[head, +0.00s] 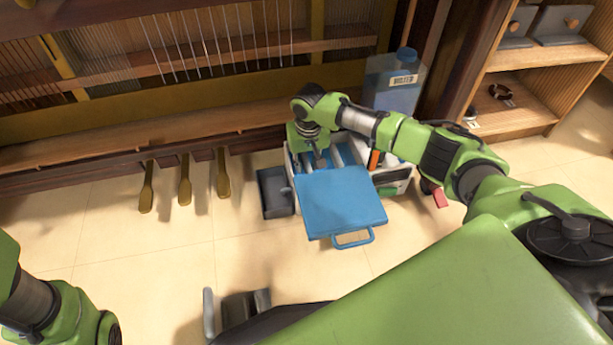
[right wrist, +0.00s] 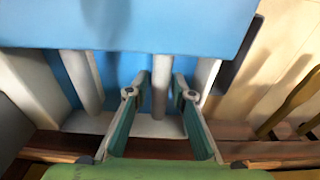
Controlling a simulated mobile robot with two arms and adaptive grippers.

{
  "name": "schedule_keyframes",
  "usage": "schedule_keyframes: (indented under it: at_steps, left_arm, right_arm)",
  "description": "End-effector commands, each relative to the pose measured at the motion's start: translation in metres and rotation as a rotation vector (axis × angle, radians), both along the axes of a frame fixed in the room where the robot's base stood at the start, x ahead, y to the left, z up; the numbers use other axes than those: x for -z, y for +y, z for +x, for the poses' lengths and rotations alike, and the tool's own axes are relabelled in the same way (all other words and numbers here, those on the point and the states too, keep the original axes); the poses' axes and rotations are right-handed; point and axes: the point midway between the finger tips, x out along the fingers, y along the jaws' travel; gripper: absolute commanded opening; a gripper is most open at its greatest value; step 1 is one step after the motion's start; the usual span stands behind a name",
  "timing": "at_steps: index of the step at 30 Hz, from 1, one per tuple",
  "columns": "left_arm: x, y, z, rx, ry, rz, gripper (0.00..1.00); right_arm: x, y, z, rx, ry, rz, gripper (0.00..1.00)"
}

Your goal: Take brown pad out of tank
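The tank (head: 296,168) looks like the white box with a blue inside and several pale bars, low at the piano's front. A blue lid with a handle (head: 340,203) covers its near side; it also fills the top of the right wrist view (right wrist: 130,22). My right gripper (head: 318,160) points down at the tank's uncovered part. In the right wrist view its two fingers (right wrist: 158,88) are apart, with a pale bar (right wrist: 160,70) showing between them and nothing visibly gripped. I cannot make out a brown pad. My left arm shows at the lower left; its fingers are out of view.
A dark grey bin (head: 274,193) stands left of the tank. A translucent blue jug (head: 396,88) stands behind it. Brass pedals (head: 185,183) stick out at the left. A wooden shelf (head: 520,110) is at the right. The tiled floor in front is mostly clear.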

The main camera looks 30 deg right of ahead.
Motion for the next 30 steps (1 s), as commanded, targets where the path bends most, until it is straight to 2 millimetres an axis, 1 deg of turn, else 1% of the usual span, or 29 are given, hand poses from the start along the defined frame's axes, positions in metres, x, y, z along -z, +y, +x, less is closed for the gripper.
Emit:
schedule_keyframes:
  at_steps: [7,16,17,18,19,20,30]
  left_arm:
    - [-0.0044,0.0,0.0002,0.0,0.001,0.0,0.15]
    - [-0.0045,0.0001,0.0004,-0.001,0.001,0.0,0.15]
    - [-0.0045,0.0001,0.0004,-0.001,0.001,0.0,0.15]
    - [-0.0045,0.0002,0.0004,-0.001,0.001,0.0,0.15]
    - [-0.0045,0.0002,0.0004,-0.001,0.001,0.0,0.15]
    - [-0.0045,0.0001,0.0005,-0.001,0.001,0.0,0.15]
    - [-0.0039,0.0001,0.0006,-0.001,0.002,0.0,0.15]
  right_arm:
    - [0.0014,0.0003,-0.0005,0.0,0.001,0.0,0.22]
    - [0.0023,0.0002,-0.0005,0.0,0.001,0.0,0.22]
    - [0.0023,0.0002,-0.0005,0.0,0.001,0.0,0.2]
    - [0.0023,0.0002,-0.0005,0.0,0.001,0.0,0.09]
    - [0.0022,0.0002,-0.0005,0.0,0.001,0.0,0.01]
    - [0.0023,0.0002,-0.0005,0.0,0.001,0.0,0.0]
    - [0.002,0.0,-0.0003,0.0,0.0,0.0,0.0]
